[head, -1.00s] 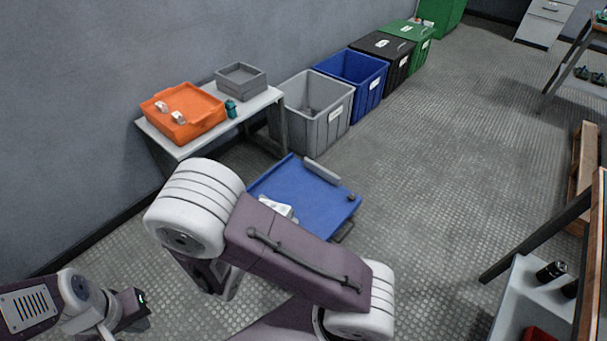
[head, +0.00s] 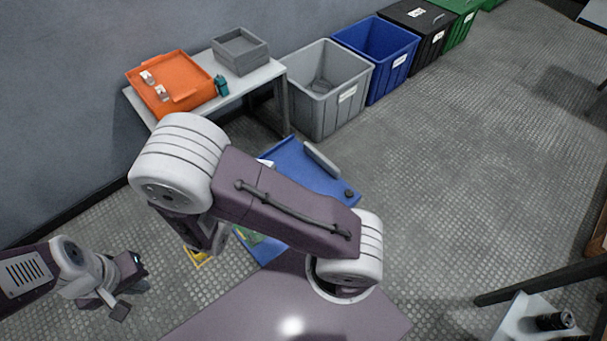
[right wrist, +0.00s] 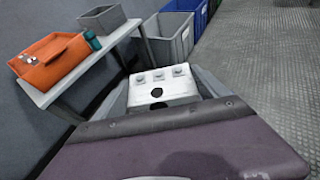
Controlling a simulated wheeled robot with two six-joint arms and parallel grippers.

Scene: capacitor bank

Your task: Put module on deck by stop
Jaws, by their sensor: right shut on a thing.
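The white module (right wrist: 158,92), with round grey studs on top and dark holes in its face, sits between the grey fingers of my right gripper (right wrist: 163,80) in the right wrist view. That gripper is shut on it. In the head view my right arm hides the gripper and most of the module. The blue deck (head: 313,181) lies partly behind that arm, with a grey bar (head: 321,159), which looks like the stop, along its far right edge. Whether the module touches the deck is hidden. My left gripper (head: 127,300) is at the lower left over the floor, its jaw gap unclear.
A table (head: 272,72) by the wall carries an orange tray (head: 185,75), a teal bottle (head: 221,86) and a grey bin (head: 240,50). Grey (head: 325,95) and blue (head: 380,50) crates stand beyond. A black knob (head: 348,194) is on the deck.

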